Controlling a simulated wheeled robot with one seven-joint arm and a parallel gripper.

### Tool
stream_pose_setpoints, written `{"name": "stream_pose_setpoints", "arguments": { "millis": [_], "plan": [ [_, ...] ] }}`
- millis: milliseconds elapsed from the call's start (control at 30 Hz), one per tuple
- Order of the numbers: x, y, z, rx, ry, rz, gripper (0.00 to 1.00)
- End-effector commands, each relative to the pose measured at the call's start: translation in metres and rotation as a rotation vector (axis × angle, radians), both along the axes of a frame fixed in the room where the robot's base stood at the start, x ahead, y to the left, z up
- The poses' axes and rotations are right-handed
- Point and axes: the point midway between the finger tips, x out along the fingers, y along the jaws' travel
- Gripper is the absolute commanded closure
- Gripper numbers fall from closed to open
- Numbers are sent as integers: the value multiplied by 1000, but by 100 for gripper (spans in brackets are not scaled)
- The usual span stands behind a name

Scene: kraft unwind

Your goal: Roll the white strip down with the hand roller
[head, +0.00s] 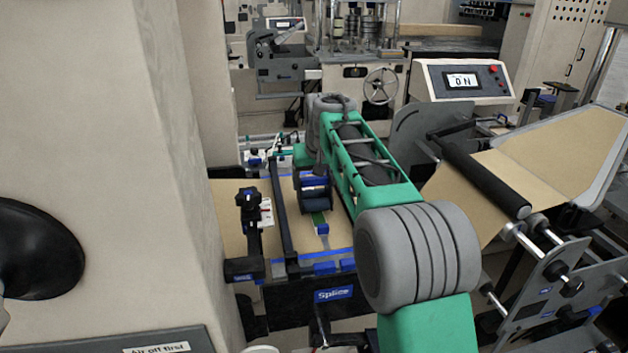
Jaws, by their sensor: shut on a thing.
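My green and grey arm reaches from the lower right over the splice table (232,203). My gripper (314,198), dark with blue parts, hangs below its far end, low over the table. It is shut on what I take to be the hand roller, but the fingertips and most of the roller are too small and shaded to make out. Just in front of it lies a narrow strip (324,239), pale grey here, with green and blue pieces along it. I cannot tell whether the roller touches the strip. My arm hides the table's right part.
A dark bar (281,205) crosses the table left of my gripper, and a black clamp-like fixture (250,222) stands farther left. A beige machine wall fills the left side. At right are a kraft web (480,195), a black roller (485,180) and a control box (463,80) showing "ON".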

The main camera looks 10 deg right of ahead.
Motion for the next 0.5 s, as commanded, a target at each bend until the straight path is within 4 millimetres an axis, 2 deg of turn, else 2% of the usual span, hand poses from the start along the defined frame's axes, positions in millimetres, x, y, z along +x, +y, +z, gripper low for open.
{"name": "stream_pose_setpoints", "arguments": {
  "millis": [500],
  "plan": [
    [0,0,-3,0,-3,0,88]
  ]
}}
